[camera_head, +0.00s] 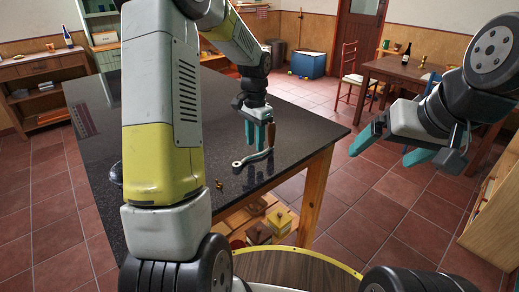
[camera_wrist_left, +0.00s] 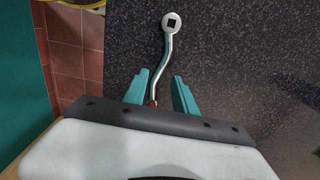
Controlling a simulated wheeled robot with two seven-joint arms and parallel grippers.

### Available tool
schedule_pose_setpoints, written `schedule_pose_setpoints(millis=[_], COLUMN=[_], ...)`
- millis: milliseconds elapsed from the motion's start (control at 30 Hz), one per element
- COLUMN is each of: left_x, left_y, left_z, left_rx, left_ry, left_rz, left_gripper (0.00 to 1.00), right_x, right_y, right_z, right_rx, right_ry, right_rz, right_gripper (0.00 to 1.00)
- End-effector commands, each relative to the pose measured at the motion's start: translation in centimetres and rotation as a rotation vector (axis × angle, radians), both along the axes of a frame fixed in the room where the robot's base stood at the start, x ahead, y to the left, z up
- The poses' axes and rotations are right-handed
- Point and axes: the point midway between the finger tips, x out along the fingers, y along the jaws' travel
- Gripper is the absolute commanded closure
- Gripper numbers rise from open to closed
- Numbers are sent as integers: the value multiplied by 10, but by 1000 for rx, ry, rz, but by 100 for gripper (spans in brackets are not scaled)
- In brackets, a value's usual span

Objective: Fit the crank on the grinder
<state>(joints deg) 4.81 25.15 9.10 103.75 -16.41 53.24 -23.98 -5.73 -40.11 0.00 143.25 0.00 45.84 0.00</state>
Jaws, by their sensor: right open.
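The crank (camera_head: 256,158) is a pale metal bar lying on the dark speckled table, with an eye at its near end and a brown upright handle (camera_head: 272,134) at the other. In the left wrist view, the crank (camera_wrist_left: 168,52) shows a square hole in its eye. My left gripper (camera_head: 258,136) points down at the handle end. Its teal fingers (camera_wrist_left: 161,90) are apart, with the crank's handle end between them, nearer the left finger. My right gripper (camera_head: 391,149) is open and empty, off the table to the right. I cannot clearly make out the grinder; my left arm hides part of the table.
A small brass-coloured piece (camera_head: 219,184) lies on the table (camera_head: 215,115) near its front edge. A dark rounded thing (camera_head: 116,172) is partly hidden by my arm. Wooden boxes (camera_head: 258,234) sit on the shelf below. The tabletop behind the crank is largely clear.

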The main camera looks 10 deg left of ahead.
Motion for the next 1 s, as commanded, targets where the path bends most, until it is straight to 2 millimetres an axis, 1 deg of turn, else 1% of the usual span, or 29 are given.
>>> schedule_pose_setpoints(millis=[400,600,1000], left_x=[-1,-1,0], left_y=[0,0,0], left_z=[-30,-41,-43], left_rx=[0,1,0], left_ry=[2,1,0], left_rz=[1,1,1], left_gripper=[67,67,67], right_x=[0,0,0], right_y=[0,0,0], right_z=[0,0,0], right_rx=[0,0,0], right_ry=[0,0,0], right_rz=[0,0,0], right_gripper=[8,8,8])
